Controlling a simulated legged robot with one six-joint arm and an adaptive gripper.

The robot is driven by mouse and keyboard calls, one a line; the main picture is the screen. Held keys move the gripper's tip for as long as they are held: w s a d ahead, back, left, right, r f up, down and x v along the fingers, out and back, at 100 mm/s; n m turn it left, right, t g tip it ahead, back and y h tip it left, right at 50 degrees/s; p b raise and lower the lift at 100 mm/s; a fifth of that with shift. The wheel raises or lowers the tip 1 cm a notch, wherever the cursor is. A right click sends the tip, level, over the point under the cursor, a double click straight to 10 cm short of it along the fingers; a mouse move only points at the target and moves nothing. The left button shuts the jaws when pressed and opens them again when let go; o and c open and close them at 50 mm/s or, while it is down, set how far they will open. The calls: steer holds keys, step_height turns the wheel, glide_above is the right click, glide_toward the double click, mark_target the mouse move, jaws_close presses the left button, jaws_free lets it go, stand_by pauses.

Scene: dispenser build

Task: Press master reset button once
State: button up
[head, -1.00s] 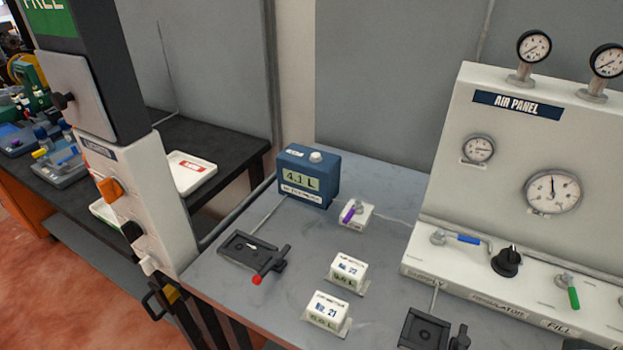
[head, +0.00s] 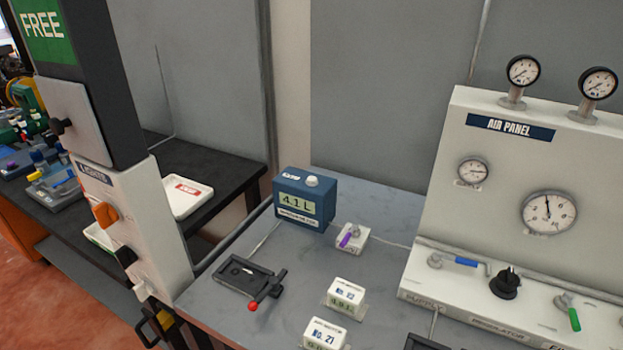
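A blue box meter (head: 329,207) stands on the grey bench top, near its back edge. Its display (head: 297,204) reads 4.1 L. A round white button (head: 312,181) sits on top of the box, with a small label (head: 291,177) beside it that is too blurred to read for sure. Nothing touches the button. The label under the display is also too small to read surely. My gripper is not in view.
A black clamp with a red-tipped lever (head: 250,283) and a small white block with a purple handle (head: 349,238) are near the box. White meters (head: 346,295) stand in front. The air panel (head: 465,215) is right, a tall FREE-sign post (head: 95,80) left.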

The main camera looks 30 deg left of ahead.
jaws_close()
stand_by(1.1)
